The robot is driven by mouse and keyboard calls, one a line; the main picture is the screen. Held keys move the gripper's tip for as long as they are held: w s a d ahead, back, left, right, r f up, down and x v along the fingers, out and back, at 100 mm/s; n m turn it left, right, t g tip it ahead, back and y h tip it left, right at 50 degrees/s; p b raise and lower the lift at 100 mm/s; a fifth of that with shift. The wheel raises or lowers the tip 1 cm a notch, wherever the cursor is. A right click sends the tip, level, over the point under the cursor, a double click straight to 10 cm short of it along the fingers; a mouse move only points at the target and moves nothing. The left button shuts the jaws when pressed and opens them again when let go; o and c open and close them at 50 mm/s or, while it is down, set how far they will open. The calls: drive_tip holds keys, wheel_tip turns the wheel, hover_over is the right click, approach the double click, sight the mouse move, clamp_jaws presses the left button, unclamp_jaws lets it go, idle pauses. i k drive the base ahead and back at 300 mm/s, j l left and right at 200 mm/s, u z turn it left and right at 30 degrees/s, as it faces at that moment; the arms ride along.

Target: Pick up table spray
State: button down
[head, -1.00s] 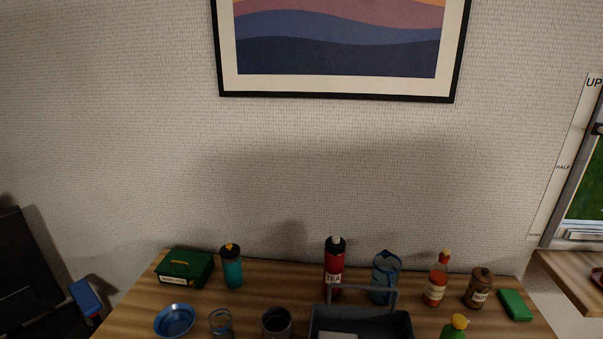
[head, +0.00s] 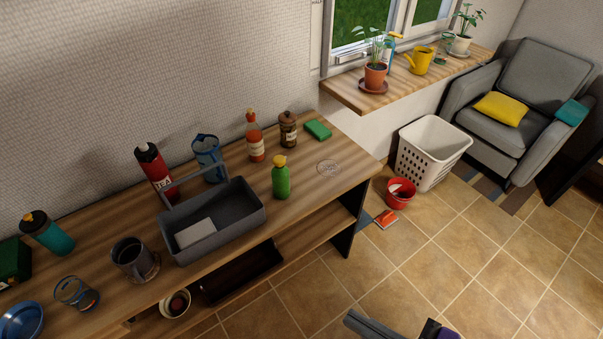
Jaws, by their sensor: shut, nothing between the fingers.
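A green bottle with a yellow top (head: 281,181) stands upright on the wooden table, just right of the grey caddy. It has no readable label, so I cannot tell for sure that it is the table spray. My gripper cannot be made out in this view.
The wooden table (head: 342,157) also holds a grey caddy (head: 240,222), a red tea flask (head: 154,170), an orange-red bottle (head: 254,141) and a green sponge (head: 318,129). A white basket (head: 432,150) and red bucket (head: 400,193) stand on the floor. Open tiles lie in front.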

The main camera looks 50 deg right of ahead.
sight(280, 176)
drive_tip(key=i+j+z, duration=0.2)
drive_tip(key=j, duration=0.25)
drive_tip(key=j+z, duration=0.2)
drive_tip(key=j, duration=0.2)
drive_tip(key=i+j+z, duration=0.2)
drive_tip(key=j, duration=0.3)
drive_tip(key=k, duration=0.1)
